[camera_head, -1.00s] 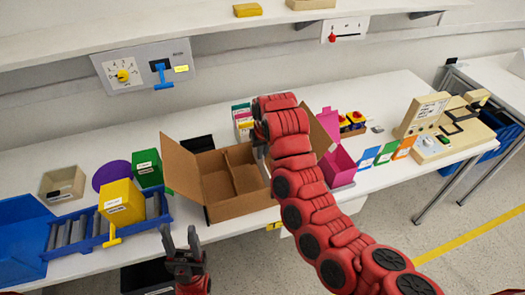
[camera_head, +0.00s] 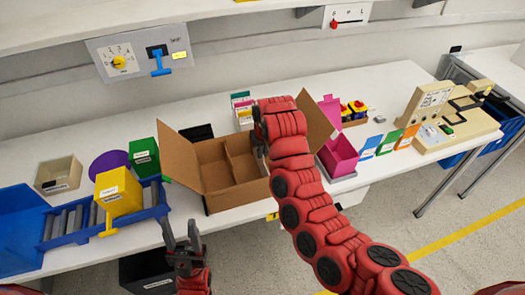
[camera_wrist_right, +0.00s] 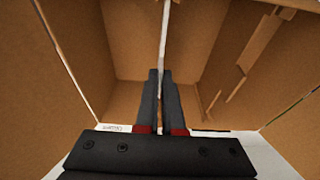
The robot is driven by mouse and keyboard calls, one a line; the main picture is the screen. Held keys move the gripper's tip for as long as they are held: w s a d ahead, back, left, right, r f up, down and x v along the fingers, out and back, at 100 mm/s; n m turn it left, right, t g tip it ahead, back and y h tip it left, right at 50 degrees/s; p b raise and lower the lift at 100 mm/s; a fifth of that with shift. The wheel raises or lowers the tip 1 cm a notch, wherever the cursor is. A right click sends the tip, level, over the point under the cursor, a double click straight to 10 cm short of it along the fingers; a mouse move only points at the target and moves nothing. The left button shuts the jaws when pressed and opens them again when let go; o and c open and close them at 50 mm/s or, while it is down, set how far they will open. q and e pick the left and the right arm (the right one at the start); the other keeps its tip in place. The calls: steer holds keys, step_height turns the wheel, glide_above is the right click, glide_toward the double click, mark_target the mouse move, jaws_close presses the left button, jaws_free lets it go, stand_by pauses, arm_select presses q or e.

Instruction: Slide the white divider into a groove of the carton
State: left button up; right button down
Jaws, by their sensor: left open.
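The open brown carton (camera_head: 235,199) stands on the white table with its flaps up, and a brown inner wall shows in it. My right arm reaches over its right part, and the right gripper is mostly hidden behind the arm in the head view. In the right wrist view the carton's brown walls (camera_wrist_right: 110,45) surround my right gripper (camera_wrist_right: 161,75). Its fingers are close together on the white divider (camera_wrist_right: 165,35), seen edge-on as a thin strip. I cannot tell whether the divider sits in a groove. My left gripper (camera_head: 182,228) is open and empty, in front of the table edge.
A yellow box (camera_head: 119,193) sits on a blue roller conveyor (camera_head: 75,238) at left, with a green box (camera_head: 144,157) behind it. A magenta box (camera_head: 338,158) stands close to the carton's right. A switch panel (camera_head: 104,65) is on the wall.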

steer(key=c, duration=1)
jaws_free()
steer(key=shift+o, duration=0.2)
steer(key=shift+r, duration=0.15)
steer(key=shift+r, duration=2.35)
steer(key=shift+r+p, duration=1.25)
steer(key=shift+r, duration=0.35)
steer(key=shift+f, duration=0.1)
